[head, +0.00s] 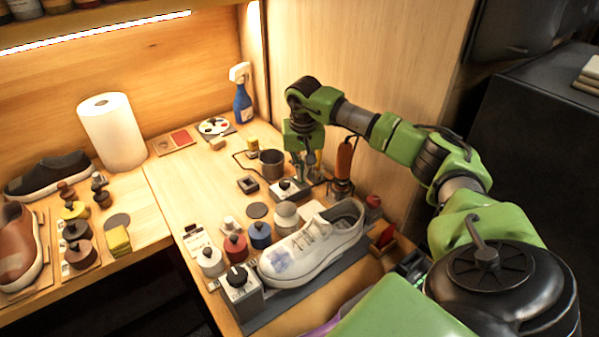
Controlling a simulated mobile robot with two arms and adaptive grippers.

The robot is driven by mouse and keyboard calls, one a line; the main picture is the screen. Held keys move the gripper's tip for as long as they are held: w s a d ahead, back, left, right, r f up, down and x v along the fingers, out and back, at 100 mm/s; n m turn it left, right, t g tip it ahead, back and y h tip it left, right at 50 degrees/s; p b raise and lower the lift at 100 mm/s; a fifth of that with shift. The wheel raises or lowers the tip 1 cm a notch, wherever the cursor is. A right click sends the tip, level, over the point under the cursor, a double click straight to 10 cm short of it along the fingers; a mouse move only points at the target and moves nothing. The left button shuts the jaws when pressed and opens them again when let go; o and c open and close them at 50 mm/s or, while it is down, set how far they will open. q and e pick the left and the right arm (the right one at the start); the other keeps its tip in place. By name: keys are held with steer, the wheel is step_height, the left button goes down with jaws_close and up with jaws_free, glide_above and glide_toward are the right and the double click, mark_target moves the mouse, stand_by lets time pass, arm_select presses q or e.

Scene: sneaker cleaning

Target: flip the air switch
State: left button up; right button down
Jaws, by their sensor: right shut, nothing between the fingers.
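A small light box with a dark switch on top (287,191) sits on the right part of the wooden table and looks like the air switch. My right gripper (305,176) points down just above and beside this box. Its fingers are shut with nothing between them. I cannot tell whether the fingertips touch the box or which way the switch is set. A similar box with a black knob (240,288) stands at the front, beside the shoe. My left gripper is not in view.
An orange-handled tool (345,160) stands upright close to the right of my gripper. A dark metal cup (271,164) is close on the left. A white sneaker (315,243) lies on a grey mat in front, with several small jars beside it.

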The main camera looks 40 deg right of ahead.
steer(key=shift+f+b, duration=0.3)
steer(key=shift+f, duration=0.3)
steer(key=shift+r, duration=0.1)
steer(key=shift+r+p, duration=2.75)
steer(key=shift+r, duration=0.7)
